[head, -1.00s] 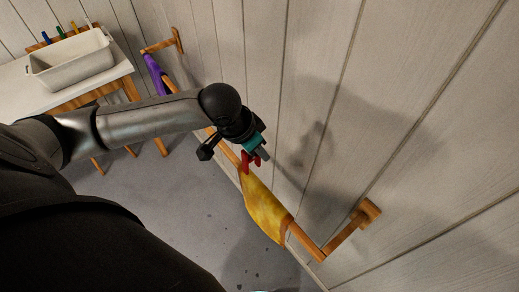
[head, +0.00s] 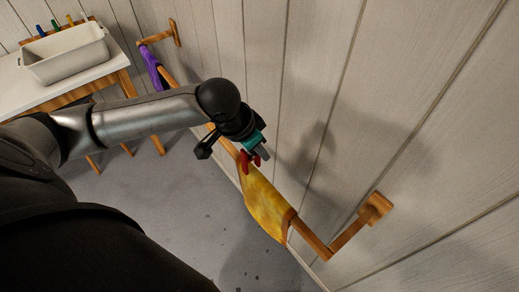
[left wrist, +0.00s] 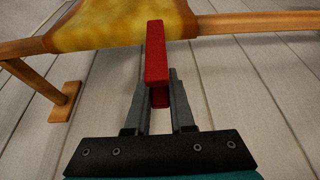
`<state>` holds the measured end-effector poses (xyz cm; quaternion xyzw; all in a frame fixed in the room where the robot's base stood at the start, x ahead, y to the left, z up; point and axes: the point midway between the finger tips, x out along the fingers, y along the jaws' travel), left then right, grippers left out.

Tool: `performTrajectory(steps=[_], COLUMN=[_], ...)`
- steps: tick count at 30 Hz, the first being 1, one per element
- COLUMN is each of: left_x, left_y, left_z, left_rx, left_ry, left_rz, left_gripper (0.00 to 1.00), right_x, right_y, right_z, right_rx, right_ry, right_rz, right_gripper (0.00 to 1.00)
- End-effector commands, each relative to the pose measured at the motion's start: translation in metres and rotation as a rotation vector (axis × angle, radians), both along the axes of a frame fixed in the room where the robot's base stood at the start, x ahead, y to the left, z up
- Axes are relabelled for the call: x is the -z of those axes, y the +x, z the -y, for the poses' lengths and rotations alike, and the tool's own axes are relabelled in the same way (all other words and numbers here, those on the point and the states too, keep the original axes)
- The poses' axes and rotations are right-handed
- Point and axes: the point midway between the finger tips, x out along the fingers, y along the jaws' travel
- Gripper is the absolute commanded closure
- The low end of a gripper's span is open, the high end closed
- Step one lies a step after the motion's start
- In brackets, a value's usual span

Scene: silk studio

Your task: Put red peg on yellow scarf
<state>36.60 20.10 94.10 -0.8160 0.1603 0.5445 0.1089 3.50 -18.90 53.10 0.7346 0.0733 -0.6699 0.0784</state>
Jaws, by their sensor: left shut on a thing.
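The red peg (left wrist: 156,52) is held between the fingers of my left gripper (left wrist: 158,95), which is shut on it. In the head view the red peg (head: 246,162) shows at the tip of my left gripper (head: 259,151), at the upper end of the yellow scarf (head: 266,207). The scarf hangs over a wooden rail. In the left wrist view the yellow scarf (left wrist: 120,22) lies just beyond the peg, and the peg's far end overlaps its edge in the picture. I cannot tell whether they touch. My right gripper is not in view.
The wooden rail (head: 312,241) is fixed to the plank wall by a bracket (head: 375,208). A purple scarf (head: 152,68) hangs farther along it. A white tub (head: 67,56) stands on a table (head: 25,88) at upper left, with several coloured pegs behind it. The grey floor is open.

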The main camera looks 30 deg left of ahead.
Motion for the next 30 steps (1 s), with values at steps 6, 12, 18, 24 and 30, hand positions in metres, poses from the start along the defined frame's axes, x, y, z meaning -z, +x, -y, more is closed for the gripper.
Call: performTrajectory(steps=[6,12,18,24,30], left_x=[0.010,0.021,0.033,0.041,0.042], left_y=[0.000,-0.001,0.000,0.000,0.000], left_z=[0.000,0.001,0.000,0.000,0.000], left_rx=[0.000,0.000,-0.001,-0.001,-0.001], left_ry=[0.000,-0.001,-0.001,-0.001,-0.001], left_rz=[0.000,-0.003,-0.002,-0.001,0.000], left_gripper=[1.00,1.00,1.00,1.00,1.00], right_x=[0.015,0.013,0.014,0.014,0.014], right_y=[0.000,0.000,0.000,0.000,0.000], right_z=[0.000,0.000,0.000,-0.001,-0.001], right_rx=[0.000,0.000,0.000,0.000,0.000], right_ry=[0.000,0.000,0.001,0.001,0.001], right_rz=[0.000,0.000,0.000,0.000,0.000], right_gripper=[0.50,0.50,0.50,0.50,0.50])
